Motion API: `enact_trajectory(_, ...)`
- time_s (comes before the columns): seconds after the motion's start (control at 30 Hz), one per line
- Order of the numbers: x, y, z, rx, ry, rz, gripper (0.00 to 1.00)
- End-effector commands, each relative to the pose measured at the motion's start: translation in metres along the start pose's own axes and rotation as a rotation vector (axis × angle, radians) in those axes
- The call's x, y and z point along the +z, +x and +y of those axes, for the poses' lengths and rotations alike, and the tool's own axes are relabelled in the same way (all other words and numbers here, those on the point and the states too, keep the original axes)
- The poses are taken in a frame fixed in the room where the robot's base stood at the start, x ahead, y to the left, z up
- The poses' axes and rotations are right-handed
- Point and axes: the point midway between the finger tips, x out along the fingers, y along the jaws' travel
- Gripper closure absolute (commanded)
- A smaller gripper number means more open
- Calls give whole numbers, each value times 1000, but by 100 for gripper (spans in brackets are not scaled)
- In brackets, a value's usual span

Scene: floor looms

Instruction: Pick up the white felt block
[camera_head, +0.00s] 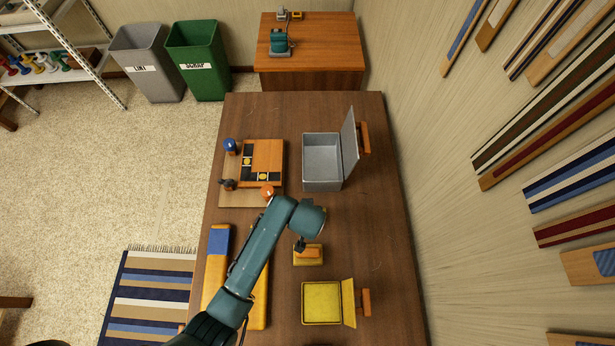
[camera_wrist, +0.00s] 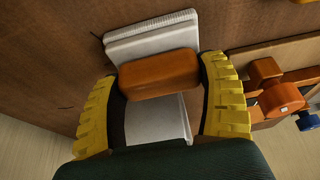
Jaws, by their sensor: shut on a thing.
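The white felt block (camera_wrist: 152,38) is in the wrist view, a pale ribbed piece with an orange wooden bar (camera_wrist: 158,73) across it. My gripper (camera_wrist: 160,90) has its yellow fingers on both sides of the bar, their dark inner pads against its ends. It is shut on this piece. In the head view my gripper (camera_head: 308,258) is low over the table's middle, with orange showing between yellow parts. The white part is mostly hidden there. I cannot tell whether the block touches the table.
An open grey box (camera_head: 322,185) stands behind my gripper on the brown table (camera_head: 275,112), and an open yellow box (camera_head: 321,303) in front. A wooden board device (camera_head: 240,200) is at the left, with orange and blue knobs. Yellow-orange bars (camera_head: 214,275) lie beside my arm.

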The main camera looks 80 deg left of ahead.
Motion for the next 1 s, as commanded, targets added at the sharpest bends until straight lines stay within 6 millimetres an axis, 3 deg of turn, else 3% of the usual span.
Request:
enact_trajectory(0.27,-4,-8,0,1,-1,3,61)
enact_trajectory(0.53,-28,-65,1,2,-1,6,61)
enact_trajectory(0.7,-37,-88,0,0,0,1,61)
enact_trajectory(1.0,-39,-93,0,0,0,1,61)
